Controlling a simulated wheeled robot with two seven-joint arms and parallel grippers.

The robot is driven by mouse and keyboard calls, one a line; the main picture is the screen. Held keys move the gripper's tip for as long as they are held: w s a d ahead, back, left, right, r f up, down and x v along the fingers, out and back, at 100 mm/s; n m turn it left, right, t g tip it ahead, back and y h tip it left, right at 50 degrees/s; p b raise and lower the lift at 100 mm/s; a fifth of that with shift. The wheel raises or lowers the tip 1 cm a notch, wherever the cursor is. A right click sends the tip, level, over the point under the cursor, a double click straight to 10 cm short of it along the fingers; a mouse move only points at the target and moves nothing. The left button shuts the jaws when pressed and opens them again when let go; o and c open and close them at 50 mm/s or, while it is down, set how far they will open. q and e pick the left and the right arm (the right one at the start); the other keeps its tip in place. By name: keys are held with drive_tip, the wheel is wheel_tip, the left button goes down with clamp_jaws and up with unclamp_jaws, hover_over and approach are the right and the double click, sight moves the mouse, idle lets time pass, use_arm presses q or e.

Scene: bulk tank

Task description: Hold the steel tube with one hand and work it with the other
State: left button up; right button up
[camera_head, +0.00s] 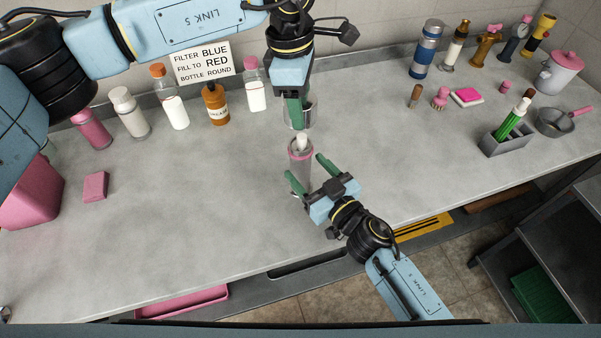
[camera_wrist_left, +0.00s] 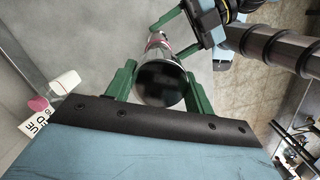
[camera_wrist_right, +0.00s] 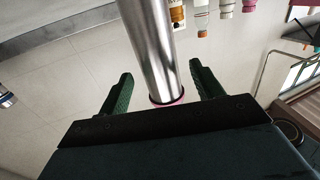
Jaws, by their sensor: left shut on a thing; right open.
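The steel tube (camera_head: 300,174) is a shiny cylinder with a pink ring near one end, held in the air above the bench. My left gripper (camera_head: 297,116) is shut on its upper part. In the left wrist view the tube's dark round end (camera_wrist_left: 160,84) sits between the fingers. My right gripper (camera_head: 306,172) is open, with its two green fingers on either side of the tube's lower, pink-ringed end. In the right wrist view the tube (camera_wrist_right: 153,45) comes in between the spread fingers, with gaps visible on both sides.
A sign (camera_head: 203,62) and several bottles, including an amber one (camera_head: 215,105), stand along the back wall. A grey holder (camera_head: 505,138), a pan (camera_head: 556,122) and a white pot (camera_head: 560,73) stand at right. A pink block (camera_head: 95,187) lies at left. The middle bench is clear.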

sight(301, 136)
drive_tip(key=shift+x, duration=1.7)
drive_tip(key=shift+c, duration=0.5)
clamp_jaws()
use_arm(q)
drive_tip(key=shift+f, duration=2.5)
drive_tip(key=shift+f, duration=0.85)
drive_tip(key=shift+f, duration=0.6)
